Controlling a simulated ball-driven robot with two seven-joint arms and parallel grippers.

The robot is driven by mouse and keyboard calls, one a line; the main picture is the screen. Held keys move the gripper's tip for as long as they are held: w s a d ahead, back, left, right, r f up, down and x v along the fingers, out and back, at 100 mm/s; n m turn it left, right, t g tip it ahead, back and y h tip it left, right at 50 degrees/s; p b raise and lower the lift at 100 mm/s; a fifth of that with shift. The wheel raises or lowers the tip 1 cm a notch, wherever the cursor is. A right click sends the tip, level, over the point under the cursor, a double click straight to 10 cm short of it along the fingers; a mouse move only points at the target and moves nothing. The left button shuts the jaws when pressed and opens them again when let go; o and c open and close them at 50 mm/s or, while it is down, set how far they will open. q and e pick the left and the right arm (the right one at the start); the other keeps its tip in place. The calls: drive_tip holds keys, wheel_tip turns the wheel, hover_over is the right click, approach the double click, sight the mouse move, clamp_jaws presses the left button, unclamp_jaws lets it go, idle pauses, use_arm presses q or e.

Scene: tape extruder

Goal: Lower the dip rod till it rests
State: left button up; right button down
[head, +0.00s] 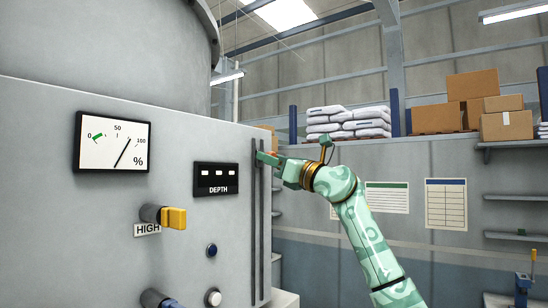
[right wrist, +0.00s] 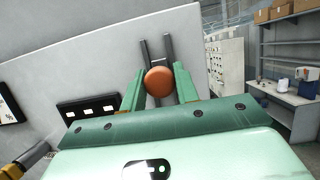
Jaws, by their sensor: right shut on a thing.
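My right gripper (head: 268,158) reaches in from the right to the side of the grey machine. In the right wrist view, its two green fingers (right wrist: 160,84) are shut on a round orange-brown knob (right wrist: 159,82), which I take to be the dip rod's handle. The knob sits in front of two dark upright rails (right wrist: 168,48); these rails also show in the head view (head: 257,235). The gripper is near the rails' upper end. The rod itself is hidden. A black DEPTH display (head: 216,180) shows three white dashes. My left gripper is out of view.
The machine face (head: 100,220) carries a percent gauge (head: 113,144), a yellow-handled HIGH knob (head: 173,217), a blue button (head: 212,250) and a white button (head: 213,297). Boxes and sacks lie on shelves behind. The rails below my gripper look clear.

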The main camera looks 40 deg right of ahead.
drive_tip(key=shift+f+b, duration=6.4)
drive_tip(key=shift+f, duration=2.2)
drive_tip(key=c, duration=1)
unclamp_jaws()
drive_tip(key=shift+s+d, duration=0.1)
drive_tip(key=shift+o, duration=0.2)
drive_tip(key=shift+s, duration=0.1)
